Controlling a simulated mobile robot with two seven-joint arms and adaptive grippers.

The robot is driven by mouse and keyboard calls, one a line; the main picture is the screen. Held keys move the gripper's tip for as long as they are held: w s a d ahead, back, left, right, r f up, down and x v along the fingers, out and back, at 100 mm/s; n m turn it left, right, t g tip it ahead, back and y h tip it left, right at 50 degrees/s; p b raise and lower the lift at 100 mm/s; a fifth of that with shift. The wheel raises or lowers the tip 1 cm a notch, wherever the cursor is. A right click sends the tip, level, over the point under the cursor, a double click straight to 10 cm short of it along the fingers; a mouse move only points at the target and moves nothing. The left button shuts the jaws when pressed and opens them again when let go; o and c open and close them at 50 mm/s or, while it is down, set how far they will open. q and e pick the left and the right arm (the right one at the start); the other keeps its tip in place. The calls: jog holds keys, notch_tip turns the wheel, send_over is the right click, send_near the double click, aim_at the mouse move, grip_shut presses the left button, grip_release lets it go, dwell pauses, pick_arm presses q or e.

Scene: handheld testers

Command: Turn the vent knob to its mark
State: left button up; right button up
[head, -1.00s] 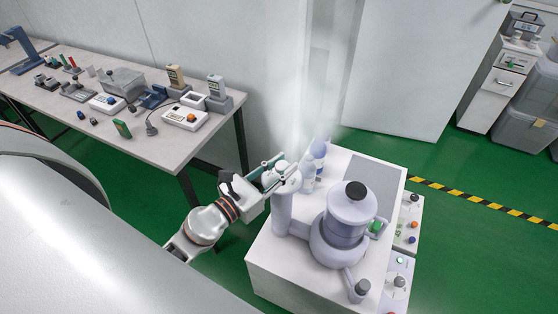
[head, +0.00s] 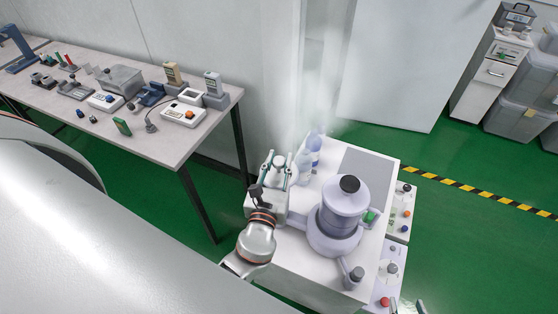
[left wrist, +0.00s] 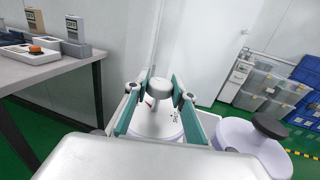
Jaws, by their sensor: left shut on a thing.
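The vent knob (left wrist: 158,89) is a small grey-white cap above a round white dial plate (left wrist: 165,126) with a small red mark and dark print. My left gripper (left wrist: 160,80) has its teal fingers on either side of the knob and is shut on it. In the head view my left gripper (head: 278,168) is at the left side of the white cabinet top, and its wrist hides the lower part of the knob's mount. Only the tips of my right gripper (head: 409,307) show at the bottom edge, too little to tell their state.
A lilac vessel with a black-capped lid (head: 344,205) stands right of my left gripper, with pale bottles (head: 312,150) behind. Control panels (head: 401,215) flank the white cabinet (head: 372,165). A bench (head: 165,148) with several testers is at the left. Vapour rises behind.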

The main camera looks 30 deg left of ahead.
pick_arm(q)
jog(key=shift+f, duration=0.1)
dwell(0.5)
jog(key=o, duration=1.1)
jog(key=shift+y, duration=0.3)
jog(key=v, duration=1.2)
